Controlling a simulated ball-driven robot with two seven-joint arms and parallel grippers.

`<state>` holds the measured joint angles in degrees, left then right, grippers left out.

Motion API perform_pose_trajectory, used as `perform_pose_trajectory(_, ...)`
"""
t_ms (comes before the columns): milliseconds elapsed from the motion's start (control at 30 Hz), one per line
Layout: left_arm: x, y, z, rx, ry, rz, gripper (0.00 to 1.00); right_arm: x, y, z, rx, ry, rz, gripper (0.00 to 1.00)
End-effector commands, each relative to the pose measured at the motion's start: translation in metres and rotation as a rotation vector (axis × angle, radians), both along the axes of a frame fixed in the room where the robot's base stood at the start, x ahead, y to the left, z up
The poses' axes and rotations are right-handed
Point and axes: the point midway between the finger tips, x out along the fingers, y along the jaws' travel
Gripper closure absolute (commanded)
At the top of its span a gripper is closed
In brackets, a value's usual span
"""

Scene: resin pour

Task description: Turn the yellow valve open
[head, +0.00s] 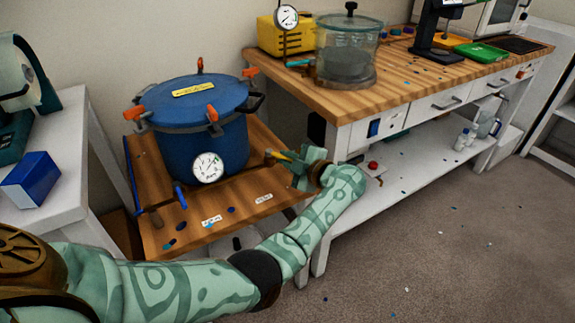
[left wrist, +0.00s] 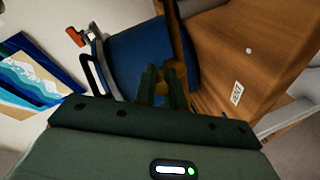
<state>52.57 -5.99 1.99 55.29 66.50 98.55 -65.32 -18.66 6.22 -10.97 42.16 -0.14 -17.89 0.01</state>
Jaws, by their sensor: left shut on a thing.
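The yellow valve handle (head: 284,157) sticks out to the right of the blue pressure pot (head: 222,142), low on its side. My left gripper (head: 293,165) is at the valve, with its fingers shut on the yellow handle. In the left wrist view, the two dark fingers (left wrist: 162,88) stand close together against the pot (left wrist: 138,60), with a small yellowish bit (left wrist: 161,88) between them. The fingers hide most of the handle, so its exact angle cannot be told. My right gripper is not in view.
The pot stands on a wooden-topped cart (head: 178,235) with a blue-handled valve (head: 180,196) at left. A wooden workbench (head: 400,80) holds a yellow box (head: 268,37) and a glass chamber (head: 350,45). A white table (head: 75,150) bears a blue box (head: 30,182). Floor at right is open.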

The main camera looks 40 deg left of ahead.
Motion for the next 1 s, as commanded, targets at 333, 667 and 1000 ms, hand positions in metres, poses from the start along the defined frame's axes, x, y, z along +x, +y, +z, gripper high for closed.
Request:
perform_pose_trajectory(333,0.012,0.001,-0.007,-0.003,0.005,0.190,1.00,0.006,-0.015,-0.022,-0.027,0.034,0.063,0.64)
perform_pose_trajectory(667,0.013,0.003,-0.003,-0.004,0.004,0.247,1.00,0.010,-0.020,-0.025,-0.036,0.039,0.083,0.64)
perform_pose_trajectory(1000,0.013,0.003,-0.002,-0.004,0.004,0.249,0.86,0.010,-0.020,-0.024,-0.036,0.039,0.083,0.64)
